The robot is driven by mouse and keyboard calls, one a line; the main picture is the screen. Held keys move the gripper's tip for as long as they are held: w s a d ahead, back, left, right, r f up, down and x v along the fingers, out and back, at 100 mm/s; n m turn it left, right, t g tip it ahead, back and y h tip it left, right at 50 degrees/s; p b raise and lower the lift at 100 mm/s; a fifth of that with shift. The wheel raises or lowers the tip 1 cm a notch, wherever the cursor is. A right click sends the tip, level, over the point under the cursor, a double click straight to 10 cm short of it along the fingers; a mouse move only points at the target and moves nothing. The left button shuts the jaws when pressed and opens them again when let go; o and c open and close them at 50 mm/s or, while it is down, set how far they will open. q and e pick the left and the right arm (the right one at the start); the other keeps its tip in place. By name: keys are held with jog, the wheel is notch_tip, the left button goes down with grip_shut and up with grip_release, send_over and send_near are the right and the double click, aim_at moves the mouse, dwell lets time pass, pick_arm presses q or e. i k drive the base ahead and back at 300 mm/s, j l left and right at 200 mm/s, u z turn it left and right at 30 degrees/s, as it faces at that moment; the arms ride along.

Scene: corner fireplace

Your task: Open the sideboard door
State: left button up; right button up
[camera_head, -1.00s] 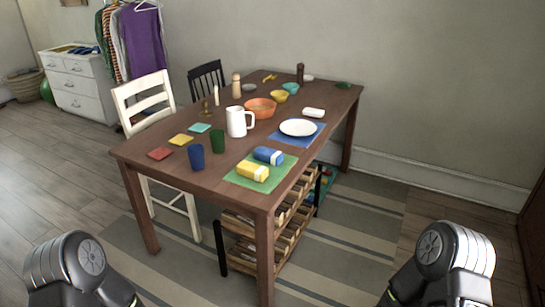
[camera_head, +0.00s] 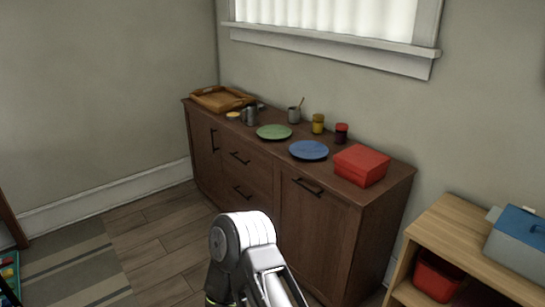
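The dark brown wooden sideboard (camera_head: 372,235) stands against the wall under the window. Its left door (camera_head: 204,165) has an upright black handle (camera_head: 214,141) and is shut. Its right door (camera_head: 315,235) has a black bar handle (camera_head: 307,187) near the top and is shut. Two drawers with black handles sit between the doors, also shut. One of my arms, apparently the right, rises at the bottom centre and hides the lower front of the sideboard. Neither gripper shows.
On the sideboard are a wooden tray (camera_head: 222,98), green plate (camera_head: 274,132), blue plate (camera_head: 309,150), red box (camera_head: 361,165) and small jars. A light wooden shelf (camera_head: 450,225) stands at the right, holding a blue-lidded box (camera_head: 518,240).

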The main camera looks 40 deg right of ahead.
aim_at(203, 134)
jog(key=z, duration=1.05)
jog(key=i+j+z, duration=0.15)
jog(key=i, duration=0.45)
jog(key=i+j+z, duration=0.15)
jog(key=i, duration=0.45)
jog(key=i+j+z, duration=0.1)
jog(key=i+j, duration=0.15)
jog(key=i, duration=0.35)
jog(key=i+j+z, duration=0.15)
jog(key=i, duration=0.45)
jog(key=i+j+z, duration=0.15)
jog(key=i+j, duration=0.35)
jog(key=i+j+z, duration=0.15)
jog(key=i+j, duration=0.25)
jog(key=i, duration=0.2)
